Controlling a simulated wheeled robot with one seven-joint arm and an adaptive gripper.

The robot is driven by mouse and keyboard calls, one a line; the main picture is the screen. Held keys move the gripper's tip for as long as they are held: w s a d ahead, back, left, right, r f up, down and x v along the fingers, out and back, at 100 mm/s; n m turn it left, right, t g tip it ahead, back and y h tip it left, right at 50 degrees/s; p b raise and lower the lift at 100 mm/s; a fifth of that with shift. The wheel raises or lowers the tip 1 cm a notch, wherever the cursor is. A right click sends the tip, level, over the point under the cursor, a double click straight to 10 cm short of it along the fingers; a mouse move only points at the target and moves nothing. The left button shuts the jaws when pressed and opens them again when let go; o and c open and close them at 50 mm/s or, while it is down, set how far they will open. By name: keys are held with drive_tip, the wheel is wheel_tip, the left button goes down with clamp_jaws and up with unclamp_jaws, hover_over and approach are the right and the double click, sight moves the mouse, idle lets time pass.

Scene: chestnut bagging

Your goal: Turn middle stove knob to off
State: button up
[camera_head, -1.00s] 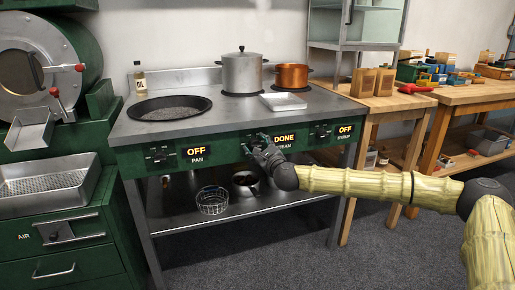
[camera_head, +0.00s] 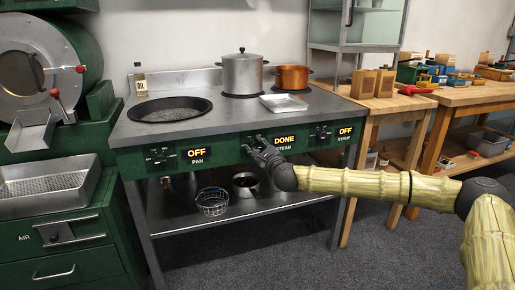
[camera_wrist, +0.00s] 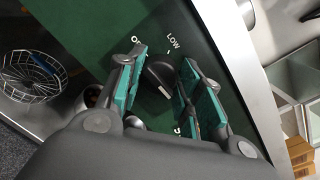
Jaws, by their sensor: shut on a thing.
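The middle stove knob (camera_wrist: 158,72) is dark and sits on the green front panel in the wrist view, between my gripper's teal-padded fingers. My gripper (camera_wrist: 160,84) is shut on this knob. Marks around it include "LOW" and a partly hidden label starting with "O". The knob itself is mostly hidden there behind the gripper.
The left display (camera_head: 197,154) reads "OFF" for the pan, and the right display (camera_head: 345,131) reads "OFF" for syrup. A steel pot (camera_head: 242,74), copper pot (camera_head: 292,77) and white tray (camera_head: 284,104) stand on the stove. A wire basket (camera_head: 212,201) is on the shelf below.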

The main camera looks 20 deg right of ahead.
drive_tip(key=n+p, duration=0.2)
drive_tip(key=n, duration=0.1)
drive_tip(key=shift+r, duration=0.3)
drive_tip(key=n+p, duration=0.3)
drive_tip(key=n, duration=0.2)
drive_tip(key=shift+n+h, duration=0.3)
drive_tip(key=n+p, duration=0.3)
drive_tip(key=n, duration=0.2)
drive_tip(key=shift+a+g+h+p, duration=0.15)
drive_tip(key=shift+g+h+p, duration=0.2)
drive_tip(key=shift+g+h, duration=0.05)
drive_tip(key=n+p, duration=0.2)
drive_tip(key=n, duration=0.2)
drive_tip(key=shift+f, duration=0.15)
drive_tip(key=n+p, duration=0.1)
drive_tip(key=n, duration=0.2)
drive_tip(key=shift+a+n+h+p, duration=0.1)
drive_tip(key=shift+n+h+p, duration=0.25)
drive_tip(key=shift+n+h, duration=0.05)
drive_tip(key=n, duration=0.2)
drive_tip(key=n+p, duration=0.1)
drive_tip(key=n, duration=0.1)
drive_tip(key=shift+f, duration=0.25)
drive_tip(key=n+h, duration=0.1)
drive_tip(key=n, duration=0.4)
drive_tip(key=shift+f+t, duration=0.15)
drive_tip(key=shift+t, duration=0.15)
drive_tip(key=shift+s+n, duration=0.1)
drive_tip(key=shift+n, duration=1.5)
drive_tip(key=shift+d, duration=0.2)
